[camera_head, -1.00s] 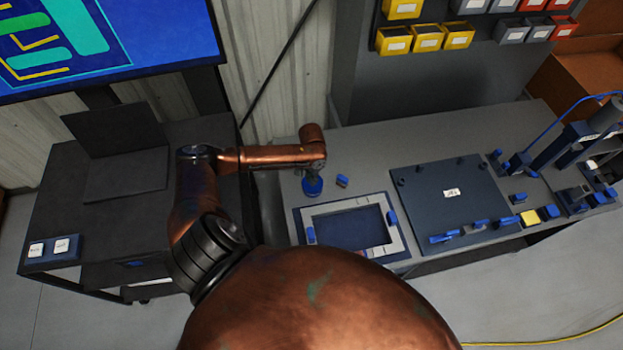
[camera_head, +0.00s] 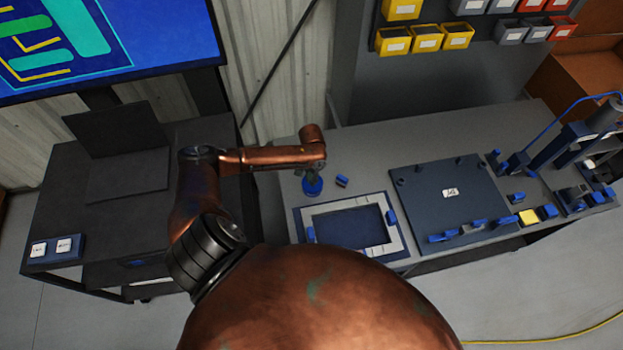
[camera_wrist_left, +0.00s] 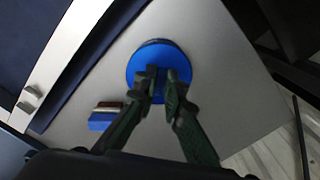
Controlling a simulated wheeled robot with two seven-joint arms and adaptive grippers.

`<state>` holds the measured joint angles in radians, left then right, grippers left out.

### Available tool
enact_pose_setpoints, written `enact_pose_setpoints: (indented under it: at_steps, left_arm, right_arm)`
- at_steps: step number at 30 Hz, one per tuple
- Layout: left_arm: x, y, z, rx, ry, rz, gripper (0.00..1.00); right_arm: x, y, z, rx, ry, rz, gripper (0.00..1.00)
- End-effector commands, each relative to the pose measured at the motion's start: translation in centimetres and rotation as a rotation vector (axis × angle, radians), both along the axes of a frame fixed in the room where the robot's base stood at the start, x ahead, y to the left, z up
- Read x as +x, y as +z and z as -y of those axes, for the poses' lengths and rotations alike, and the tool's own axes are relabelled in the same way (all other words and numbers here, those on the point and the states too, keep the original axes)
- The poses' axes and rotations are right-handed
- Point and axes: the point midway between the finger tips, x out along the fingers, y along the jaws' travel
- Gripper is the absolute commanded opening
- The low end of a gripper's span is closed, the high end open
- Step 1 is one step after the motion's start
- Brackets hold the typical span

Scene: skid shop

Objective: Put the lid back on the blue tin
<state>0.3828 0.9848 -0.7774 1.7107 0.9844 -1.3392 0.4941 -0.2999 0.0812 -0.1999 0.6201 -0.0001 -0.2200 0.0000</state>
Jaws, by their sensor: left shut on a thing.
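My left gripper (camera_wrist_left: 164,90) points down over the far left part of the bench, its fingertips closed at the middle of a round blue lid (camera_wrist_left: 174,58). The lid also shows in the head view (camera_head: 312,190), below the gripper (camera_head: 312,176). A thin dark rim shows past the lid's far edge in the wrist view. The lid covers most of what is under it, so the blue tin cannot be told apart from it. I cannot tell whether the lid is seated or just above the tin. My right gripper is not in view.
A small blue block with a brown top (camera_wrist_left: 103,118) lies beside the lid. A blue-edged frame (camera_head: 405,250) lies in front on the bench, a dark board (camera_head: 440,195) to its right. Yellow bins (camera_head: 428,38) hang above the back. Bare grey bench (camera_head: 370,157) lies behind.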

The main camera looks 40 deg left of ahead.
Motion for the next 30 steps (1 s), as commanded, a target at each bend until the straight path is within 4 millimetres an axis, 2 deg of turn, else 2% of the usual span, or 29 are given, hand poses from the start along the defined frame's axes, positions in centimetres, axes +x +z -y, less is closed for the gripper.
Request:
enact_pose_setpoints:
  at_steps: [1,2,10,16,24,30]
  left_arm:
    - [0.00,0.00,0.01,0.000,0.000,0.000,0.00]
    - [0.00,0.01,0.01,0.000,0.000,0.000,0.11]
    - [0.00,0.02,0.01,0.000,0.000,0.000,0.30]
    - [0.00,0.01,0.01,0.000,0.000,0.000,0.30]
    - [0.00,0.02,0.01,0.000,0.000,0.000,0.47]
    - [0.00,0.02,0.00,0.000,0.000,0.000,0.47]
  right_arm:
    - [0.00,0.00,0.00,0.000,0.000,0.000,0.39]
    - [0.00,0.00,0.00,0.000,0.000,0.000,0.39]
    - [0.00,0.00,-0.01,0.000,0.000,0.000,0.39]
    - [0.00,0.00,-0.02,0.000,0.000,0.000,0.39]
    - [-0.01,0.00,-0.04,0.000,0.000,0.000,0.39]
    - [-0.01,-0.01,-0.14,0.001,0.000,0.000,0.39]
